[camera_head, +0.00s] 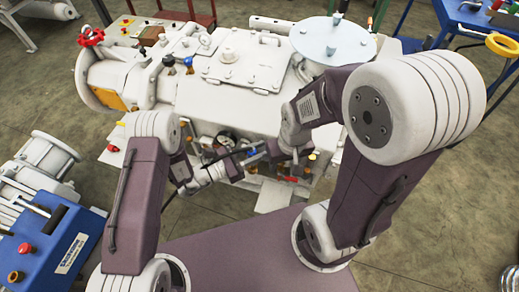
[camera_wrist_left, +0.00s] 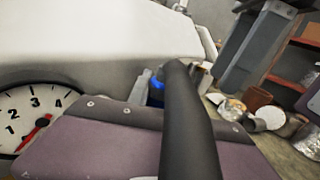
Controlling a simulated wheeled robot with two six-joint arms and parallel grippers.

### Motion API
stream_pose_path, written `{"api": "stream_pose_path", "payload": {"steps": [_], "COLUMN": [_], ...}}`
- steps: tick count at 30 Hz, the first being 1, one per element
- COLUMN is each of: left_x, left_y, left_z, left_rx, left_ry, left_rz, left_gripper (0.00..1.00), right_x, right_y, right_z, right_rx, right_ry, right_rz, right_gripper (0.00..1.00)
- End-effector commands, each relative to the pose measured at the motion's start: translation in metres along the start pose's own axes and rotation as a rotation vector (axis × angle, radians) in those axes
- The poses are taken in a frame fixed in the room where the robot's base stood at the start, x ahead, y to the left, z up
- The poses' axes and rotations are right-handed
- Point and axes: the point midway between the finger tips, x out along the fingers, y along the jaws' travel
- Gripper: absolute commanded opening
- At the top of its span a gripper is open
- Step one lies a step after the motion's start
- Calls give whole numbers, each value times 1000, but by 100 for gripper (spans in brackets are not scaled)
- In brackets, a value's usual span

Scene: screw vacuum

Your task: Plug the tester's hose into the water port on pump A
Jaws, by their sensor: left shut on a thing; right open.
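The pump (camera_head: 235,105) is the large white machine across the middle of the head view. My left gripper (camera_head: 236,168) is low in front of it, shut on the black hose (camera_head: 243,150). The hose (camera_wrist_left: 188,120) runs large through the left wrist view, its far end beside a blue part (camera_wrist_left: 156,92) close to a white body. I cannot tell whether they touch. My right gripper (camera_head: 292,160) is open, a little right of the left one, against the pump's front fittings. Which fitting is the water port cannot be told; arms hide part of the front.
A gauge dial (camera_wrist_left: 30,115) shows at left in the left wrist view. A blue unit (camera_head: 45,240) with knobs stands at lower left. A round pale lid (camera_head: 332,40) tops the pump's right end. A blue-framed bench (camera_head: 455,20) is at upper right. Bare floor (camera_head: 440,200) lies right.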

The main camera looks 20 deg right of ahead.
Motion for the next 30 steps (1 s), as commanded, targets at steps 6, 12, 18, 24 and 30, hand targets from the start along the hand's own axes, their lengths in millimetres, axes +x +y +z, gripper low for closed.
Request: {"api": "stream_pose_path", "payload": {"steps": [6, 12, 18, 24, 30], "left_x": [0, 0, 0, 0, 0], "left_y": [0, 0, 0, 0, 0], "left_z": [0, 1, 0, -4, -10], "left_rx": [0, 0, 0, 0, 0], "left_ry": [-1, -1, -1, -1, -1], "left_rz": [0, 0, 0, 0, 0], "left_gripper": [0, 0, 0, 0, 0], "right_x": [0, -1, 0, 3, 7], "right_y": [0, 0, 0, 0, 0], "right_z": [0, 0, 0, 0, 1], "right_rx": [0, 0, 0, 0, 0], "right_ry": [0, 0, 0, 0, 0], "right_rz": [0, 0, 0, 0, 0], "right_gripper": [50, 50, 50, 50, 50]}}
